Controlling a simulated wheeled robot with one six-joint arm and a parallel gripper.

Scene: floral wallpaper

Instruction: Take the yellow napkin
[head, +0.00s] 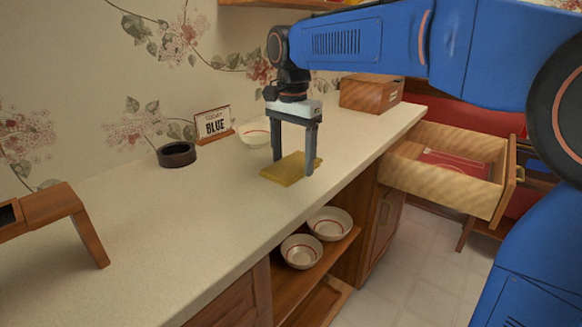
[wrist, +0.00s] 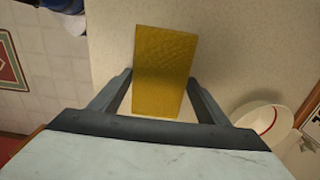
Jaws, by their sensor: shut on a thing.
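The yellow napkin (head: 287,169) is a flat square at the counter's right part in the head view. It also shows in the wrist view (wrist: 165,65), reaching out beyond my fingers. My gripper (head: 293,168) points down over it, with one finger on each side. In the wrist view my gripper (wrist: 160,98) is closed in on the napkin's two side edges. Whether the napkin is lifted off the counter or still touches it, I cannot tell.
An open drawer (head: 480,195) juts out right. Two bowls (head: 301,251) sit on a shelf below.

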